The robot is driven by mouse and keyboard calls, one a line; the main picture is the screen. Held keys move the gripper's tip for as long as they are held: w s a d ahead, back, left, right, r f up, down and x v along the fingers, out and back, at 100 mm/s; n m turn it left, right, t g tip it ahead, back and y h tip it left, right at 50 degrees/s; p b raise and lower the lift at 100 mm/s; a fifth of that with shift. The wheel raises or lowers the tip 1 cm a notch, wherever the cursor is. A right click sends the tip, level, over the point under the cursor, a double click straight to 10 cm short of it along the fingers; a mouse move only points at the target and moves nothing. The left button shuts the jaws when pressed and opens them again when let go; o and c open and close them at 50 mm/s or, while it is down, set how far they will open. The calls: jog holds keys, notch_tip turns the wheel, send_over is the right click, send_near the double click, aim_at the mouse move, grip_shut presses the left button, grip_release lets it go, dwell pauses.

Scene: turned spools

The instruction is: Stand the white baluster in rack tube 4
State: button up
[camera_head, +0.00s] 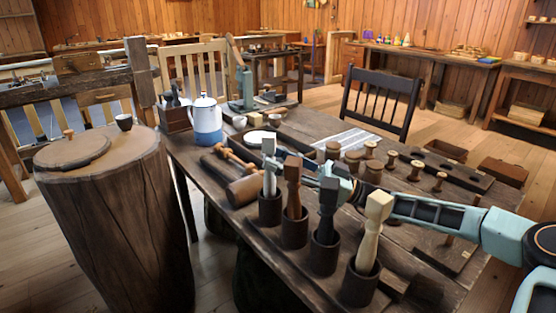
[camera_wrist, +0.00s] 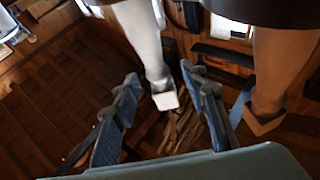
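The white baluster (camera_head: 269,181) stands upright in the leftmost of a row of dark tubes (camera_head: 270,210), its square block at the top. A brown baluster (camera_head: 293,188), a black one (camera_head: 327,212) and a pale wood one (camera_head: 371,235) stand in the other tubes. I see no tube numbers. My gripper (camera_head: 284,164) is beside the white baluster, partly hidden behind the brown one. In the wrist view my gripper (camera_wrist: 163,98) is open, with the white baluster's square end (camera_wrist: 165,96) between the fingers, apart from both. The brown baluster (camera_wrist: 275,70) is just right of them.
The dark table (camera_head: 205,180) is crowded. A wooden mallet (camera_head: 245,190), several turned spools (camera_head: 393,160), a blue and white pot (camera_head: 206,120) and a plate (camera_head: 259,137) lie behind the tubes. A thick stump (camera_head: 115,220) stands left. My arm reaches in from the right, behind the balusters.

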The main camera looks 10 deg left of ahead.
jog(key=v, duration=0.7)
jog(key=shift+d, duration=0.3)
dwell(0.3)
